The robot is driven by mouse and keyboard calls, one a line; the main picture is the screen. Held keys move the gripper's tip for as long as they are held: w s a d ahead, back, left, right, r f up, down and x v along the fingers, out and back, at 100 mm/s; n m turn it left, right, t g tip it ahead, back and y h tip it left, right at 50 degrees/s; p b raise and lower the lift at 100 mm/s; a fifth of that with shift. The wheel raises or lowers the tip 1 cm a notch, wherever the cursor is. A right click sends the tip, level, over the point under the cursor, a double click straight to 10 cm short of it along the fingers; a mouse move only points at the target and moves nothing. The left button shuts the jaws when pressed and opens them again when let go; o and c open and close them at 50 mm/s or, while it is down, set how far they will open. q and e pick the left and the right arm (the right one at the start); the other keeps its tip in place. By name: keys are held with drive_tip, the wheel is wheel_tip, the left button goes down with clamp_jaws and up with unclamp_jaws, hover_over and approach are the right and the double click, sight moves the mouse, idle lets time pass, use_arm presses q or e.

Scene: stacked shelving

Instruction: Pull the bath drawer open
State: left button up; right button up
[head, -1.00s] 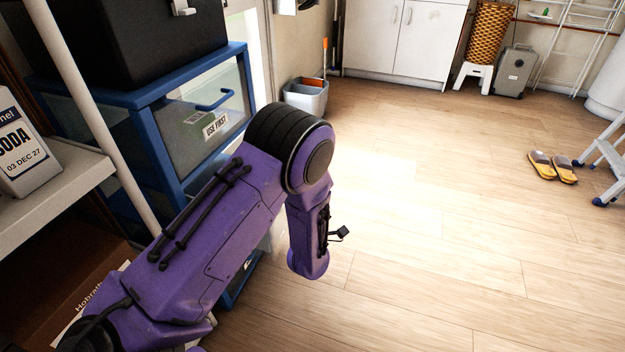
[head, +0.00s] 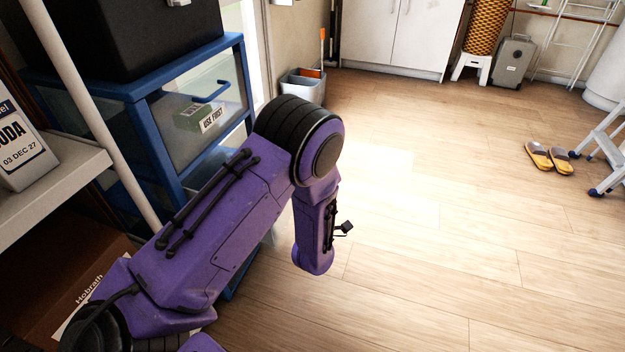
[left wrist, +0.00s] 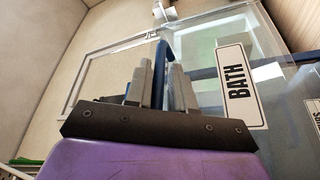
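In the left wrist view, the clear drawer front carries a white label reading BATH (left wrist: 236,87). Its blue handle (left wrist: 161,50) runs between the two grey fingers of my left gripper (left wrist: 161,82). The fingers are close on both sides of the handle and look shut on it. In the head view, the blue-framed drawer unit (head: 158,140) stands at the left, and my purple left arm covers its lower part. The bath drawer front and my left gripper are hidden there. How far the drawer is out cannot be told. My right gripper is not in view.
The upper clear drawer has its own blue handle (head: 211,93) and a USE FIRST label (head: 211,119). A black case (head: 130,40) sits on the unit. A white shelf (head: 50,190) stands nearer at left. A grey bin (head: 303,86) stands beyond.

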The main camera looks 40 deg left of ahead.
use_arm(q)
drive_tip(key=p+v, duration=0.1)
drive_tip(key=v, duration=0.9)
